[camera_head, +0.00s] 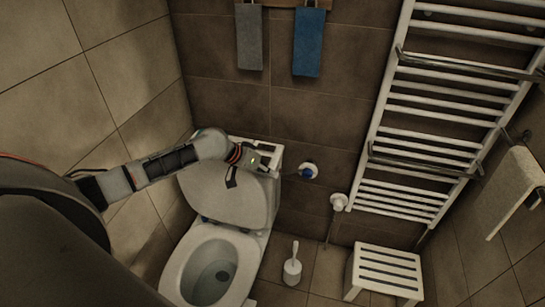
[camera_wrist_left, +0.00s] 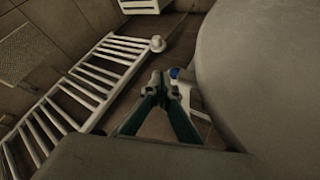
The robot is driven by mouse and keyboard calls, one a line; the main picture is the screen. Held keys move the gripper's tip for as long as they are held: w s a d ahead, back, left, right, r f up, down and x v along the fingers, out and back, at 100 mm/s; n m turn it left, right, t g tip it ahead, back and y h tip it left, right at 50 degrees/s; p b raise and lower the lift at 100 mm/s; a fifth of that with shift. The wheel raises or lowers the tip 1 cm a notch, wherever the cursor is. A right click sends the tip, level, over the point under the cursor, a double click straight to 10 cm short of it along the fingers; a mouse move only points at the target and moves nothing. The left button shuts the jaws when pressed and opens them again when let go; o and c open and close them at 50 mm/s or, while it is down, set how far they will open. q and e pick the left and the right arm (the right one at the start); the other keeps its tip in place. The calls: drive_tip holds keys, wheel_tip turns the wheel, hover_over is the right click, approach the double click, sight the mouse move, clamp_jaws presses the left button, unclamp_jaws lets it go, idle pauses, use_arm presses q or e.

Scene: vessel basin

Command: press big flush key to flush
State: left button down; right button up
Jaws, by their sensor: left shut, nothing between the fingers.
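The white toilet (camera_head: 212,265) stands in the corner with its lid (camera_head: 232,200) raised against the cistern (camera_head: 278,152). A small dark patch on the cistern top (camera_head: 266,146) looks like the flush plate; I cannot tell the big key apart on it. My left gripper (camera_head: 264,165) is shut and empty at the front of the cistern top, close to the dark patch; whether they touch is unclear. In the left wrist view its teal fingers (camera_wrist_left: 160,82) meet at the tips, with a large pale surface beside them on the right. My right gripper is not in view.
A valve with a blue knob (camera_head: 307,171) sits on the wall right of the cistern; the knob also shows in the left wrist view (camera_wrist_left: 175,73). A toilet brush (camera_head: 292,268), white stool (camera_head: 385,272) and towel radiator (camera_head: 430,130) are to the right. Towels (camera_head: 308,42) hang above.

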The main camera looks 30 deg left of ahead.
sight(268, 158)
use_arm(q)
drive_tip(key=w+a+r+n, duration=0.3)
drive_tip(key=w+a+r, duration=0.2)
drive_tip(key=a+r, duration=0.3)
wheel_tip(268, 158, up, 2)
drive_tip(key=shift+w+a+t, duration=0.15)
drive_tip(key=shift+a+t, duration=0.25)
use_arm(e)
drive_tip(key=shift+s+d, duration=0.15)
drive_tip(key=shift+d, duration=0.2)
use_arm(q)
drive_tip(key=shift+f, duration=0.25)
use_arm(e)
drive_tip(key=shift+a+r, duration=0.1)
